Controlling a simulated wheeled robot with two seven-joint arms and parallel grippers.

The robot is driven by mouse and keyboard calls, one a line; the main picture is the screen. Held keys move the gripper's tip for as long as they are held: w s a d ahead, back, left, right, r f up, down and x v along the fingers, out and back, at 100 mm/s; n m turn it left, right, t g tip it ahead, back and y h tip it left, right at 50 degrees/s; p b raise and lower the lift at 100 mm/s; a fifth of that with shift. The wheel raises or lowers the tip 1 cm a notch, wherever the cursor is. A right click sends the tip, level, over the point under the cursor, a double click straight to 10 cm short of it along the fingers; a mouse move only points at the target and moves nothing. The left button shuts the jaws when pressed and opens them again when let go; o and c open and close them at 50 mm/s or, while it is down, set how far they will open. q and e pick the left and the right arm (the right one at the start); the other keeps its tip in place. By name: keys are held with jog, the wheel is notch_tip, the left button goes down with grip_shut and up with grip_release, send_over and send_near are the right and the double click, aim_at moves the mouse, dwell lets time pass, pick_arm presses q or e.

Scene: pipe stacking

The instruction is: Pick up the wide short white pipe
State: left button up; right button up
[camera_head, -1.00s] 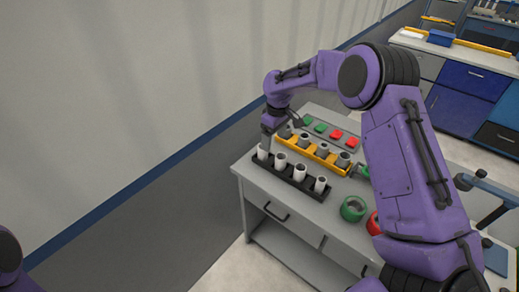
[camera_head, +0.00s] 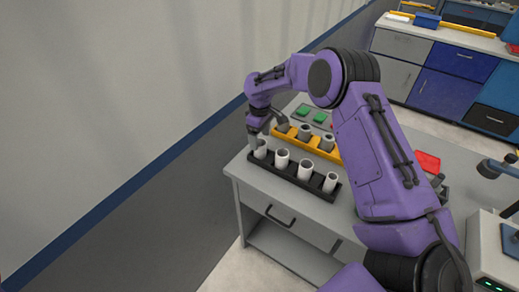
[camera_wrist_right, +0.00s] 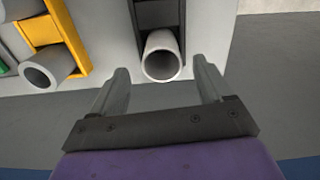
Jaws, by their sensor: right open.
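Several white pipes stand upright in a black rack (camera_head: 294,178) on the grey table. The leftmost white pipe (camera_head: 260,151) is under my right gripper (camera_head: 256,138). In the right wrist view, my right gripper (camera_wrist_right: 162,82) is open, with its two fingers apart and a wide white pipe (camera_wrist_right: 161,62) ahead between them. The fingers do not visibly touch this pipe. The other white pipes (camera_head: 282,159), (camera_head: 306,171) and (camera_head: 330,183) stand along the rack to the right. Their exact heights are hard to compare. My left gripper is out of view.
A yellow rack (camera_head: 316,149) with grey pipes stands just behind the black one. A grey pipe (camera_wrist_right: 45,70) shows left in the wrist view. Green pads (camera_head: 319,117) lie farther back. A wall (camera_head: 120,90) is on the left. My right arm hides much of the table.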

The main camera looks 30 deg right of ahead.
aim_at(260, 142)
jog(key=f, duration=0.1)
jog(key=f+p, duration=0.1)
jog(key=f, duration=0.2)
jog(key=shift+s+a, duration=0.1)
jog(key=shift+s, duration=0.2)
jog(key=shift+w+f, duration=0.15)
jog(key=shift+f, duration=0.15)
jog(key=c, duration=1.1)
jog(key=shift+r, duration=0.15)
jog(key=shift+r, duration=0.25)
notch_tip(260, 142, up, 3)
jog(key=shift+f, duration=0.1)
jog(key=s+a+r+b, duration=0.1)
jog(key=s+a+r, duration=0.1)
jog(key=s+r, duration=0.1)
jog(key=s+a+r+b, duration=0.1)
jog(key=s+a+r, duration=0.2)
jog(key=s, duration=0.2)
jog(key=s+a+r+b, duration=0.1)
jog(key=s+a+r, duration=0.1)
jog(key=s+r, duration=0.1)
jog(key=shift+s+a+r+b, duration=0.25)
jog(key=shift+s+b, duration=0.1)
jog(key=shift+s, duration=0.15)
